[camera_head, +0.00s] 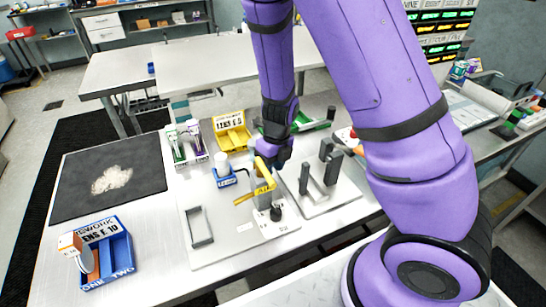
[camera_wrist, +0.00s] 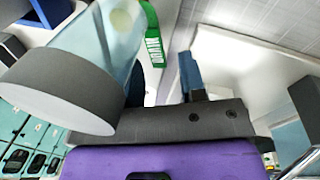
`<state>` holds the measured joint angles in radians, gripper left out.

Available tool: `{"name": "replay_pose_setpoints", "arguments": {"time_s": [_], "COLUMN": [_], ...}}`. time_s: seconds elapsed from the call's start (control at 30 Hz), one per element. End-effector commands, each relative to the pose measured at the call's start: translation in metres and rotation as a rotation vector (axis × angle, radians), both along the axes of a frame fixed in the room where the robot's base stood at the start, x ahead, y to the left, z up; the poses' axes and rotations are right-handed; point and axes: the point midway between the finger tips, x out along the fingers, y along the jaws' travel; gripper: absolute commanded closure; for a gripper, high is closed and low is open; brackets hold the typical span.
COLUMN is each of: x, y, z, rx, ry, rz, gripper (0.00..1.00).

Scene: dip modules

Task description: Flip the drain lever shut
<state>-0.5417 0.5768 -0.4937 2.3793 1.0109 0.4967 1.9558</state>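My gripper (camera_head: 268,158) reaches down over the grey panel at the middle of the bench in the head view. It is close to a yellow lever-like part with a dark-lettered label (camera_head: 264,188), beside a black knob (camera_head: 276,212). I cannot tell whether they touch. In the wrist view, a green strip with white lettering (camera_wrist: 152,45), partly readable and possibly the drain label, stands beyond a pale translucent tube (camera_wrist: 105,38). A large grey cylinder (camera_wrist: 60,88) fills the left side. The fingertips are not clear, so their opening cannot be told.
A grey U-shaped handle (camera_head: 198,228) stands on the panel at left, and grey upright blocks (camera_head: 318,180) stand at right. A small blue holder (camera_head: 224,177), a yellow bin (camera_head: 233,132) and a blue tray (camera_head: 105,255) are nearby. A dark mat (camera_head: 75,205) lies at left.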

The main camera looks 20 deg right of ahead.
Motion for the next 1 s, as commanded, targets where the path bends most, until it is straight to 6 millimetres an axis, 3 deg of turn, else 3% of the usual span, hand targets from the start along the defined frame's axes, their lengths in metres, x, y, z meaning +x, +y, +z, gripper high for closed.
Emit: {"name": "replay_pose_setpoints", "arguments": {"time_s": [0.6,1.0], "x": [0.005,0.006], "y": [-0.013,-0.015], "z": [0.092,0.104], "rx": [0.002,0.000], "ry": [-0.004,-0.001], "rz": [0.002,0.000], "gripper": [0.62,0.62]}}
